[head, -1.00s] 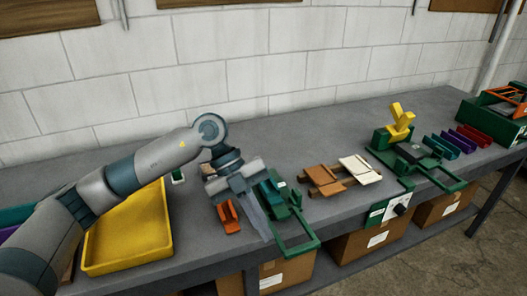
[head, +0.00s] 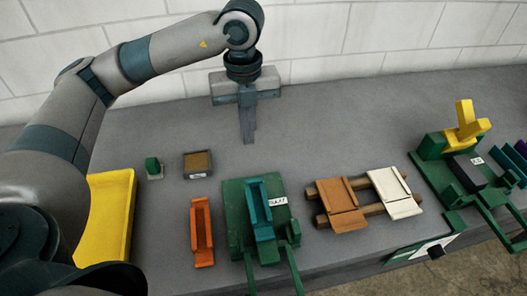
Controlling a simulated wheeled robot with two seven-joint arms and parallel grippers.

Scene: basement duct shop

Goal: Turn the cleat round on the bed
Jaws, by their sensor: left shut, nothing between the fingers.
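A teal U-shaped channel piece, which looks like the cleat (head: 260,207), lies on the bed of a green fixture (head: 234,205), its long side running front to back. A small white label is beside it. My left gripper (head: 249,138) is shut and empty, fingers pointing down, behind the green fixture and apart from the teal piece. My right gripper is out of view.
An orange channel (head: 202,232) lies left of the fixture. A small brown-topped box (head: 198,164), a green block (head: 153,168) and a yellow tray (head: 104,215) are further left. Brown and white plates (head: 397,192) lie on rails to the right, before another green fixture (head: 432,147) with a yellow part.

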